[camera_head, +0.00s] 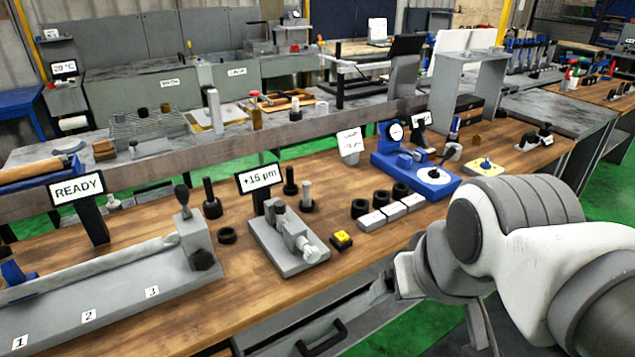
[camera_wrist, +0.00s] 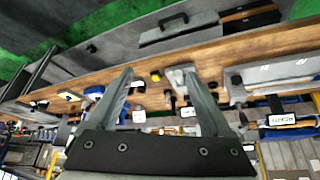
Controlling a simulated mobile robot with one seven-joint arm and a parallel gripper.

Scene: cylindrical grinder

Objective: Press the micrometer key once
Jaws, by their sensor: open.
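The micrometer (camera_head: 293,240) stands on a grey base plate near the front edge of the wooden bench, with a "+15 µm" display (camera_head: 259,178) behind it. A small yellow key on a dark base (camera_head: 342,239) sits just right of the micrometer. My gripper (camera_head: 383,287) is at the right of the key, in front of the bench edge, partly hidden by my arm. In the wrist view my gripper (camera_wrist: 158,76) is open and empty. The yellow key (camera_wrist: 155,77) shows between its fingers, apart from them, with the micrometer (camera_wrist: 177,78) beside it.
A blue gauge stand (camera_head: 415,170) is farther back. A grey fixture (camera_head: 110,290) with a "READY" sign (camera_head: 77,190) stands left. A drawer handle (camera_head: 321,338) juts below the bench edge.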

